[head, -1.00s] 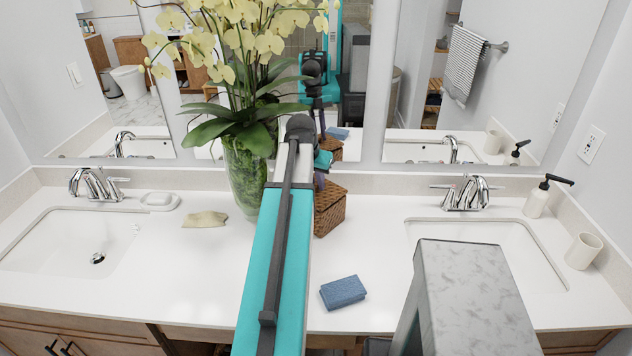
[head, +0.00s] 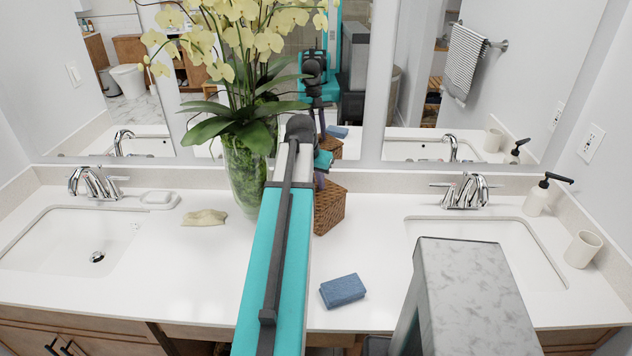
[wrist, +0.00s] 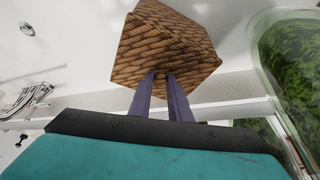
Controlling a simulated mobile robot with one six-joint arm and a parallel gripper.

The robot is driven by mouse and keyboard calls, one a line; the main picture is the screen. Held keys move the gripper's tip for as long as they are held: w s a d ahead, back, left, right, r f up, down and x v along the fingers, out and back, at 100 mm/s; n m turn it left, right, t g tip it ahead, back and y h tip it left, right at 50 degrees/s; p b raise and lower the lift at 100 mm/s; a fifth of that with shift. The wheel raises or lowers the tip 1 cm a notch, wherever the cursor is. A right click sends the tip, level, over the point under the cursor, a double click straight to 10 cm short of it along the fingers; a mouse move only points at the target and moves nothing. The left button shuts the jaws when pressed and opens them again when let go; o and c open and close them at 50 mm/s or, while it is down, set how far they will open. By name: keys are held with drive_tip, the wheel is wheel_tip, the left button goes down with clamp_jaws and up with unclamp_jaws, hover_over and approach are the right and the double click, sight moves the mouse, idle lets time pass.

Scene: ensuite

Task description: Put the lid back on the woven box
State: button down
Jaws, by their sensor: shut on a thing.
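The brown woven box (head: 329,208) stands on the white counter just right of the glass vase, partly hidden by my arm in the head view. In the wrist view the woven box (wrist: 165,40) fills the upper middle, with its weave showing on several faces. My gripper (wrist: 161,75) has its two purple fingers close together, their tips at the middle of the woven face nearest me. They are shut on a small part there, seemingly the lid's grip, which the tips mostly hide. I cannot make out a seam between lid and box. In the head view the fingers are mostly hidden behind my arm.
The glass vase of yellow orchids (head: 245,170) stands close left of the box. A beige cloth (head: 205,217), soap dish (head: 159,200), soap dispenser (head: 538,199) and cup (head: 583,249) sit farther off. Sinks lie at both sides; mirrors rise behind.

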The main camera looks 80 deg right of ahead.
drive_tip(key=shift+f, duration=0.1)
idle(0.3)
drive_tip(key=c, duration=1.1)
unclamp_jaws()
drive_tip(key=shift+r+p, duration=2.25)
drive_tip(key=shift+r, duration=1.25)
drive_tip(key=shift+c, duration=0.4)
clamp_jaws()
drive_tip(key=shift+f+b, duration=1.35)
drive_tip(key=shift+f, duration=1.3)
